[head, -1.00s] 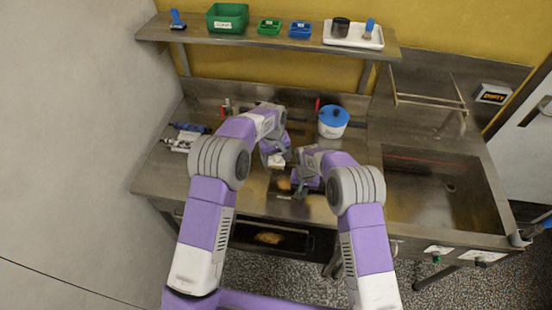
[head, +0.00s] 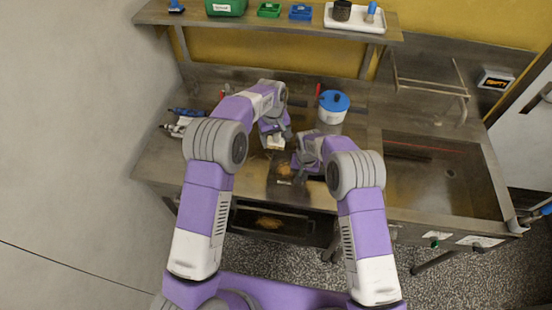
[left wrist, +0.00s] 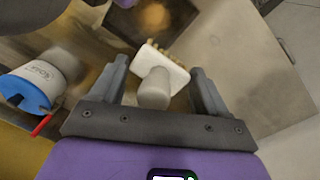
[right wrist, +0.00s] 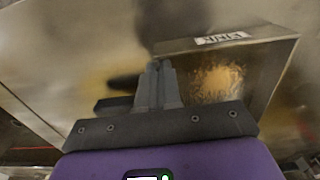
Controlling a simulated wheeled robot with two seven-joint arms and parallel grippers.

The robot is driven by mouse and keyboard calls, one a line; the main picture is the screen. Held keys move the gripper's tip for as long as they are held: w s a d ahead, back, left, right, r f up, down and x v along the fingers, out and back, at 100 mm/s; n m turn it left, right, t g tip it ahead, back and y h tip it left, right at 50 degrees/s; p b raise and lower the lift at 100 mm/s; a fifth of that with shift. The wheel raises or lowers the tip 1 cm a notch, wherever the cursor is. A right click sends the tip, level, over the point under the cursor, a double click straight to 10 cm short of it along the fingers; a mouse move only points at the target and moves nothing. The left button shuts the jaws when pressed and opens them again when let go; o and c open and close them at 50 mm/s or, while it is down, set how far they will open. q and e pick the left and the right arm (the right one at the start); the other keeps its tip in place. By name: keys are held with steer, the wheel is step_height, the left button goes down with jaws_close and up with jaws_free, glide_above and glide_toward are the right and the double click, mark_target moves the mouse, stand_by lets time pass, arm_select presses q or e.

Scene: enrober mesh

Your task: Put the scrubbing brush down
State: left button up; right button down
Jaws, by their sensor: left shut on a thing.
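The brush's exact height is hard to tell. My right gripper (right wrist: 157,72) has its fingers together with nothing seen between them. In the head view it is lower and right of the brush, over a dark panel (head: 283,187) on the bench.
A white pot with a blue lid (head: 334,102) stands behind my grippers. Blue and white tools (head: 180,126) lie at the bench's left. The sink (head: 440,180) is at the right. The shelf (head: 270,30) holds bins and a white tray (head: 355,24). Bare bench (head: 155,170) shows at the left front.

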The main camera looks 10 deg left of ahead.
arm_select(q)
steer(key=s+a+f+n, duration=0.2)
steer(key=s+a, duration=0.1)
steer(key=a, duration=0.5)
steer(key=s+a+f+n, duration=0.1)
steer(key=s+a+n, duration=0.1)
steer(key=a, duration=0.6)
steer(key=shift+h, duration=0.4)
steer(key=f, duration=0.6)
steer(key=shift+s+a+f, duration=0.25)
steer(key=shift+s+a, duration=0.05)
steer(key=shift+a, duration=0.05)
steer(key=shift+f, duration=2.15)
steer(key=shift+f, duration=0.1)
steer(key=o, duration=1.4)
steer(key=r, duration=0.4)
steer(key=a+r, duration=0.1)
steer(key=r, duration=0.3)
steer(key=s+r, duration=0.1)
steer(key=r, duration=0.3)
steer(key=shift+a+r, duration=0.1)
steer(key=shift+a, duration=0.05)
